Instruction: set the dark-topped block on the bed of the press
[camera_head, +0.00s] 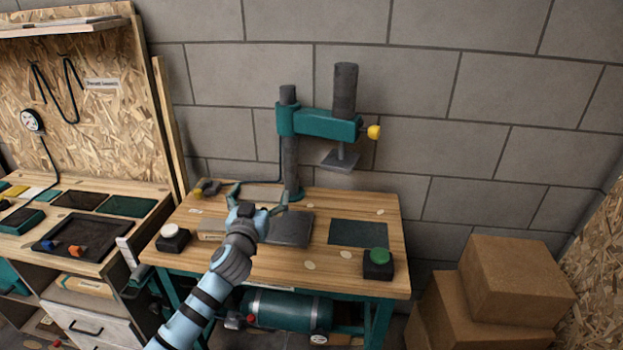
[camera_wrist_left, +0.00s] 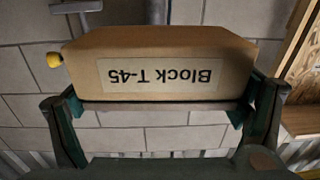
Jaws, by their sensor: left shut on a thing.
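My left gripper (camera_head: 258,197) is above the left part of the press table, shut on a tan block (camera_wrist_left: 160,75). In the left wrist view the block sits between both fingers, with an upside-down label "Block T-45". A thin dark strip runs along its lower edge there; its top face is not clearly seen. In the head view the gripper mostly hides the block. The green press (camera_head: 318,123) stands at the back of the table. Its grey bed (camera_head: 290,229) lies below and right of the gripper, with nothing seen on it. My right gripper is not in view.
The ram plate (camera_head: 341,160) hangs above the table, with a yellow knob (camera_head: 374,132) beside it. A dark green mat (camera_head: 357,233) is bare. A green button (camera_head: 378,257) and a white button (camera_head: 173,236) stand near the front. Cardboard boxes (camera_head: 515,280) stand at right.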

